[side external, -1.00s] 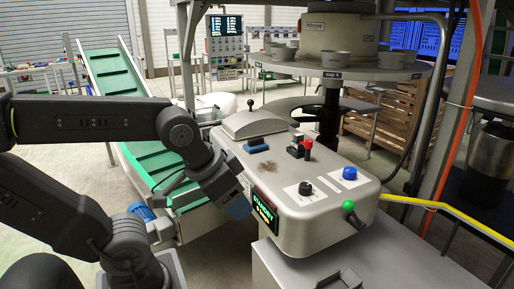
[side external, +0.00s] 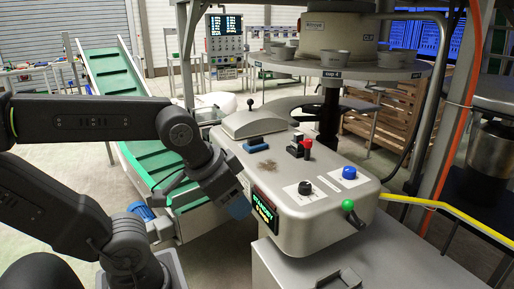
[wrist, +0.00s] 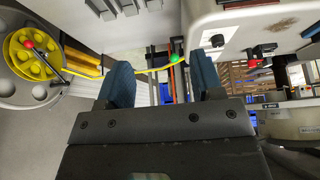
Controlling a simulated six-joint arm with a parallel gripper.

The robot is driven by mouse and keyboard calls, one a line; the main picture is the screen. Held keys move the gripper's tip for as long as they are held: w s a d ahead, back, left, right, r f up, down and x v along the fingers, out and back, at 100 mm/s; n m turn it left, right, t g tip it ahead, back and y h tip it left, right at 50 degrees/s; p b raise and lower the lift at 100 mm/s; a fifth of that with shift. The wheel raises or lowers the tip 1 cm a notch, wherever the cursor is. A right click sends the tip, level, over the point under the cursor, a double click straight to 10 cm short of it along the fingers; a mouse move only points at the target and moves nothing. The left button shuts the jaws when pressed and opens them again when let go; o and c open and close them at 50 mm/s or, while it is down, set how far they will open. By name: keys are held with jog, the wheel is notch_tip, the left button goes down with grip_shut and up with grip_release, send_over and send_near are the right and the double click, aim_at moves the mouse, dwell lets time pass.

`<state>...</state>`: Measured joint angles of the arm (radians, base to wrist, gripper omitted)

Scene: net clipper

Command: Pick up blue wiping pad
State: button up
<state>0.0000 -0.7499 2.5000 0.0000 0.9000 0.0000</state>
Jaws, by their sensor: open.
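The blue wiping pad (side external: 255,144) lies on the grey top of the control housing (side external: 290,219), beside a brown smear (side external: 264,166). In the wrist view a blue edge at the right border, past the smear, appears to be the pad (wrist: 312,33). My gripper (side external: 238,206) hangs at the near left side of the housing, lower than the pad and away from it. In the wrist view its two blue fingers stand wide apart with nothing between them (wrist: 160,62). In the side view only part of the fingers shows.
A green conveyor (side external: 150,160) runs behind my arm. A round carousel with cups (side external: 345,72) overhangs the back. A yellow hose (side external: 440,212) crosses at right.

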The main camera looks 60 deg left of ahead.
jog(key=shift+o, duration=0.2)
jog(key=o, duration=0.7)
jog(key=w+a+r+n+g+y, duration=0.15)
jog(key=w+a+r+n, duration=0.3)
jog(key=w+a, duration=0.65)
jog(key=w+a+r+n+g+y, duration=0.1)
jog(key=w+a+r+n+y, duration=0.3)
jog(key=w+a, duration=0.6)
jog(key=n+g+y, duration=0.1)
jog(key=n+g, duration=0.2)
jog(key=n, duration=0.7)
send_near(255, 138)
jog(key=x, duration=0.3)
jog(key=shift+a+m, duration=0.25)
jog(key=shift+a, duration=0.1)
jog(key=shift+d+x, duration=0.15)
jog(key=shift+x, duration=1.35)
jog(key=shift+d+x, duration=0.15)
jog(key=shift+x, duration=1.3)
